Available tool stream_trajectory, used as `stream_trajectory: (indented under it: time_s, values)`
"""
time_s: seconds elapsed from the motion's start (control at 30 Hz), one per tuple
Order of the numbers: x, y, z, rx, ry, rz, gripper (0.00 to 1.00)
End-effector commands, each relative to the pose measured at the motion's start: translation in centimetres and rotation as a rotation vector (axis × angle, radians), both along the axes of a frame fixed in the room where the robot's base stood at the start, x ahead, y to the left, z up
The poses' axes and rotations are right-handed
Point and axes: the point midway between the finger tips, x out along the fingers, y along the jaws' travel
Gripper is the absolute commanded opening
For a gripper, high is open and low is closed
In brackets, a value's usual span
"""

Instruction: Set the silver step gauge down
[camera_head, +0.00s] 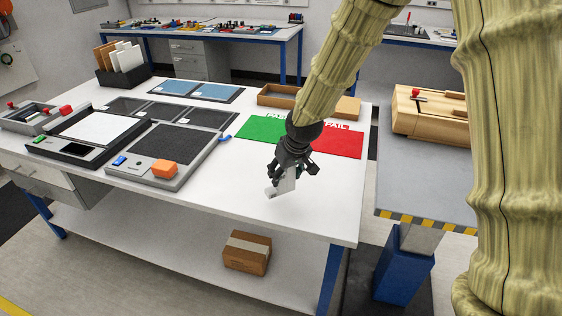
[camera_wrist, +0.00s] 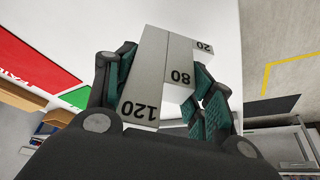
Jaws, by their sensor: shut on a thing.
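The silver step gauge (camera_wrist: 151,75) is a stepped metal block marked 120, 80 and 20. My gripper (camera_wrist: 165,95) is shut on it, with the teal finger pads on either side of the block in the wrist view. In the head view, my gripper (camera_head: 290,172) hangs over the white table's right part, in front of the green and red mats. The gauge (camera_head: 282,186) shows below the fingers, partly hidden by them. I cannot tell whether its lower end touches the table.
The white table (camera_head: 215,205) is clear around the gauge. The green mat (camera_head: 258,129) and red mat (camera_head: 338,144) lie behind. A grey device (camera_head: 165,150) with an orange block (camera_head: 164,169) stands left. A grey bench (camera_head: 425,185) holds a wooden box (camera_head: 430,115) at right.

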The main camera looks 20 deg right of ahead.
Motion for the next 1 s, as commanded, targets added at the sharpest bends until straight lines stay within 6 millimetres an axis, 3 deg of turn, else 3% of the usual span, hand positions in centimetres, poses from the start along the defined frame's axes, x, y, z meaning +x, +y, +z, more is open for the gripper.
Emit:
stream_trajectory:
  time_s: [0.2, 0.4, 0.7, 1.0]
  values:
    - [4.3, -1.3, -0.2, 0.002, -0.001, -0.004, 0.20]
    - [7.1, -2.0, -0.6, 0.001, 0.000, -0.003, 0.20]
    - [8.7, -2.5, -0.8, 0.001, 0.000, -0.004, 0.20]
    - [8.5, -2.4, -4.2, -0.001, 0.001, -0.001, 0.20]
